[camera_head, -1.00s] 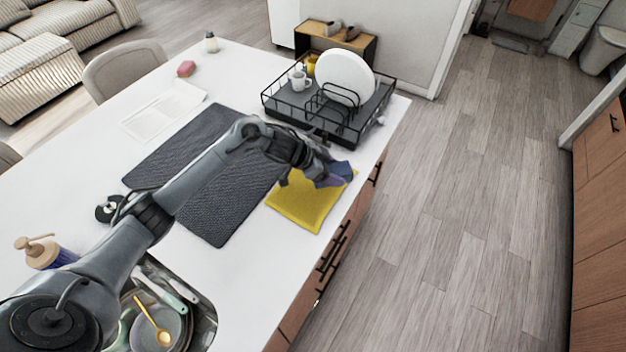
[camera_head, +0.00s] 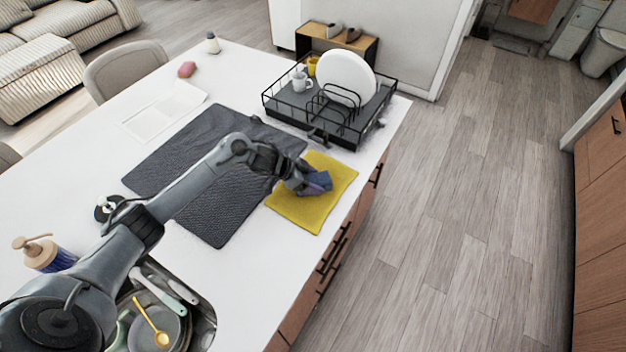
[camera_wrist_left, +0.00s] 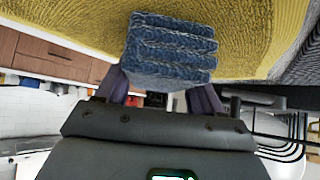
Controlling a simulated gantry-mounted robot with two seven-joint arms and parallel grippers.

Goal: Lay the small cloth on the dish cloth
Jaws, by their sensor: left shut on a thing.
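The small cloth (camera_head: 319,182) is blue and folded into a thick stack; it also fills the upper middle of the left wrist view (camera_wrist_left: 170,52). My left gripper (camera_head: 303,184) is shut on it. The yellow dish cloth (camera_head: 310,212) lies flat at the counter's right edge, and it also shows behind the small cloth in the left wrist view (camera_wrist_left: 60,25). The small cloth is over the middle of the dish cloth; I cannot tell whether they touch. My right gripper is not in view.
A dark drying mat (camera_head: 228,200) lies left of the dish cloth. A black dish rack (camera_head: 330,115) with a white plate (camera_head: 345,78) and a mug (camera_head: 300,82) stands behind. A sink (camera_head: 205,325) and a soap bottle (camera_head: 45,254) are at front left.

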